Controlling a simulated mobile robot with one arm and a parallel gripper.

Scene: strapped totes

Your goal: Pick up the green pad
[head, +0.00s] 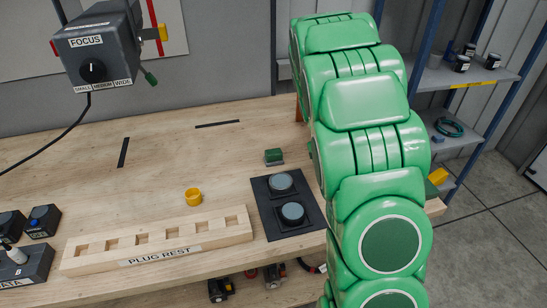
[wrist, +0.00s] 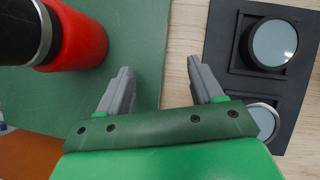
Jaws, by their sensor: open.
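A small green block-like pad (head: 274,157) lies on the wooden bench in the head view, just beyond the black panel. I cannot make it out in the wrist view. In the head view my green arm hides the gripper.
A red and black cylinder (wrist: 80,35) stands on the green sheet. The black panel (head: 268,213) with two round lenses is beside it, also in the wrist view (wrist: 218,55). The bench's back left is mostly clear.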

